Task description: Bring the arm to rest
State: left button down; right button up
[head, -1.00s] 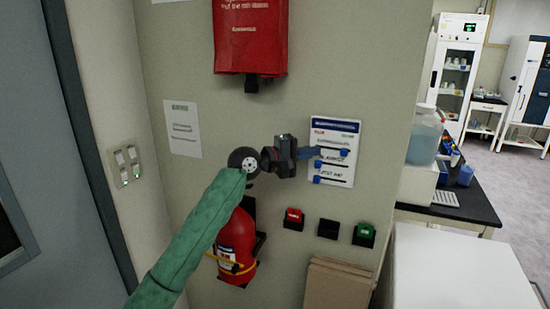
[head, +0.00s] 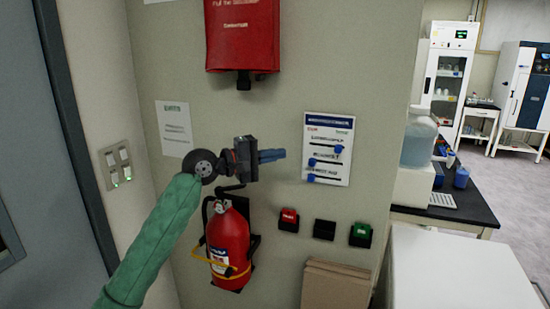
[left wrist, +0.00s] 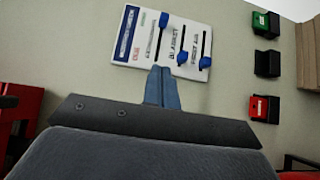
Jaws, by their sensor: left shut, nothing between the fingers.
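My left arm, in a green sleeve, comes in from the lower left in the head view. My left gripper (head: 271,155) has blue fingers, shut with nothing between them, and points right in front of the wall. It sits left of the white panel (head: 329,149) with blue slider knobs, apart from it in the picture. In the left wrist view the shut fingers (left wrist: 162,88) show below the panel (left wrist: 165,42). My right gripper is not in view.
A red fire extinguisher (head: 228,240) hangs below my wrist, and a red pouch (head: 242,35) above. Red (head: 288,219), black (head: 325,229) and green (head: 360,234) buttons are right of the gripper. A grey door (head: 45,160) stands left. A white box top (head: 455,270) is lower right.

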pick_arm(q)
jog(key=shift+d, duration=0.1)
jog(key=s+a+f+m+y, duration=0.1)
jog(key=s+a+f+y, duration=0.3)
jog(key=f, duration=0.8)
jog(key=s+d+f+m+y, duration=0.1)
jog(key=s+f+m, duration=0.1)
jog(key=s+f, duration=0.75)
jog(key=s+a+f+m+y, duration=0.1)
jog(key=s+a+f+y, duration=0.15)
jog(key=f, duration=1.15)
jog(key=s+a+f+m+g+y, duration=0.1)
jog(key=s+a+f+g+y, duration=0.25)
jog(key=s, duration=0.65)
jog(key=s+a+f+m+y, duration=0.1)
jog(key=s+a+f+y, duration=0.1)
jog(key=s+a+f, duration=0.6)
jog(key=s+a+f+m+g+y, duration=0.1)
jog(key=s+f+y, duration=0.3)
jog(key=s, duration=0.7)
jog(key=s+d+f+g, duration=0.1)
jog(key=s+f, duration=0.1)
jog(key=f, duration=1.8)
jog(key=s+d+f+g+h, duration=0.1)
jog(key=s+d+f, duration=0.1)
jog(key=f, duration=1.8)
jog(key=shift+s+d+f+h, duration=0.15)
jog(key=shift+s+f+h, duration=0.15)
jog(key=shift+s, duration=0.25)
